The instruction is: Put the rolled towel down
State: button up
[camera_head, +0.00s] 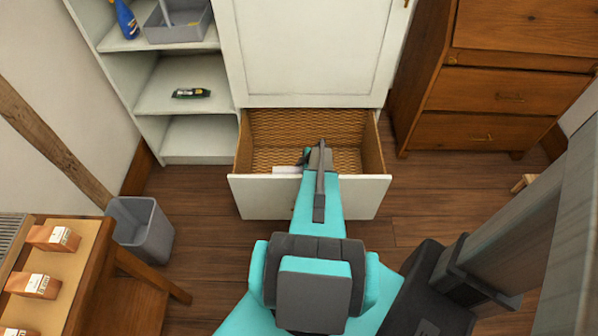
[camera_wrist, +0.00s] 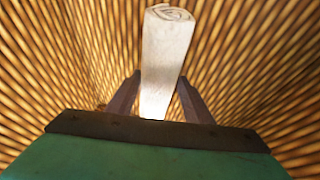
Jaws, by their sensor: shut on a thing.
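The rolled towel (camera_wrist: 165,60) is white, with its spiral end at the top of the wrist view. My gripper (camera_wrist: 158,95) is shut on it, with one dark finger on each side. In the head view a white piece of the towel (camera_head: 287,170) shows left of my gripper (camera_head: 307,160), inside the open drawer (camera_head: 310,197). The drawer has a white front and a woven wicker-like lining. My arm hides part of the drawer's inside. I cannot tell whether the towel touches the drawer floor.
A wooden dresser (camera_head: 490,95) stands right. A grey bin (camera_head: 140,230) and a table (camera_head: 85,262) with cartons are at left.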

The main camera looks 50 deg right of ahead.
jog(key=shift+f+b, duration=0.25)
jog(key=shift+b, duration=0.05)
jog(key=o, duration=1.2)
jog(key=shift+r+p, duration=0.25)
jog(key=shift+p, duration=0.1)
jog(key=shift+r+p, duration=0.5)
jog(key=shift+p, duration=0.25)
jog(key=b+v, duration=0.2)
jog(key=v, duration=0.9)
jog(key=shift+s+r, duration=0.2)
jog(key=shift+r, duration=0.15)
jog(key=shift+r, duration=0.1)
